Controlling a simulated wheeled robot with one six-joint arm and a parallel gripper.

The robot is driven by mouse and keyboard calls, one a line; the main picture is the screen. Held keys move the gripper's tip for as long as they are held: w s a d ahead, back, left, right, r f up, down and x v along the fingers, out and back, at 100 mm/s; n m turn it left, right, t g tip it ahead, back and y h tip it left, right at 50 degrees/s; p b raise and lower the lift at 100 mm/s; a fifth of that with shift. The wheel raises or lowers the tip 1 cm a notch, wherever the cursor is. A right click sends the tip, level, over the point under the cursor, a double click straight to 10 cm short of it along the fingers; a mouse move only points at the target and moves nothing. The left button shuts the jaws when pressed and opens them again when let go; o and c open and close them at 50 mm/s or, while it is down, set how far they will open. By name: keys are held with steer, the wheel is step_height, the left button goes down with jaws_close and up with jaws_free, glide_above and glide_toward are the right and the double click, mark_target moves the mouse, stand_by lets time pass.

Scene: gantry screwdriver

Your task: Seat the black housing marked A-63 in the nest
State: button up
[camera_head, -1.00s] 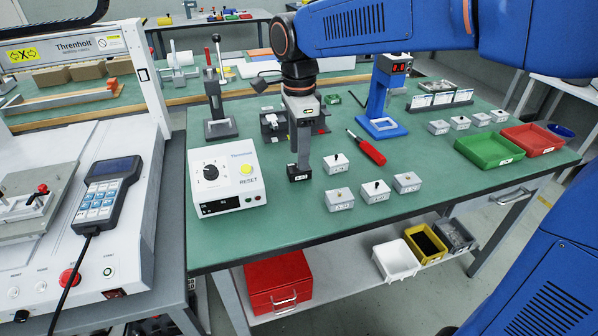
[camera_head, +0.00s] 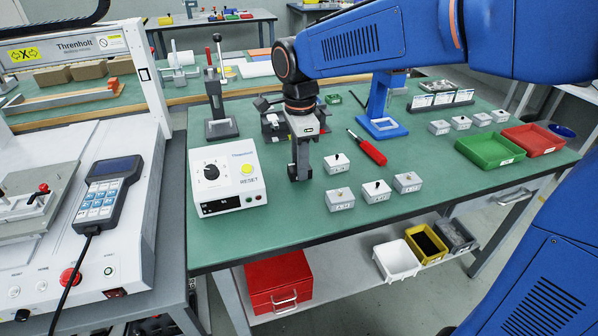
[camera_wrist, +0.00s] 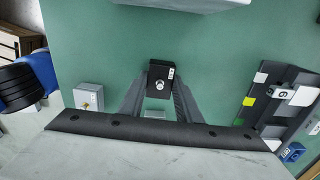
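The black housing (camera_wrist: 160,71) stands on the green bench top, with a small white label on its upper side in the wrist view. The fingers of my gripper (camera_wrist: 162,96) lie on either side of it, with hardly any gap visible. I cannot tell whether they press on it. In the head view my gripper (camera_head: 299,173) reaches down almost to the bench and hides most of the housing, including its front label. A small dark fixture (camera_head: 276,127) stands behind the gripper; I cannot tell whether it is the nest. It may be the dark fixture (camera_wrist: 277,103) at right in the wrist view.
A white control box (camera_head: 228,180) is close on the left. Several grey housings (camera_head: 376,191) stand to the right and front right. Green (camera_head: 489,151) and red trays (camera_head: 533,140) lie farther right.

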steer(key=shift+r, duration=3.5)
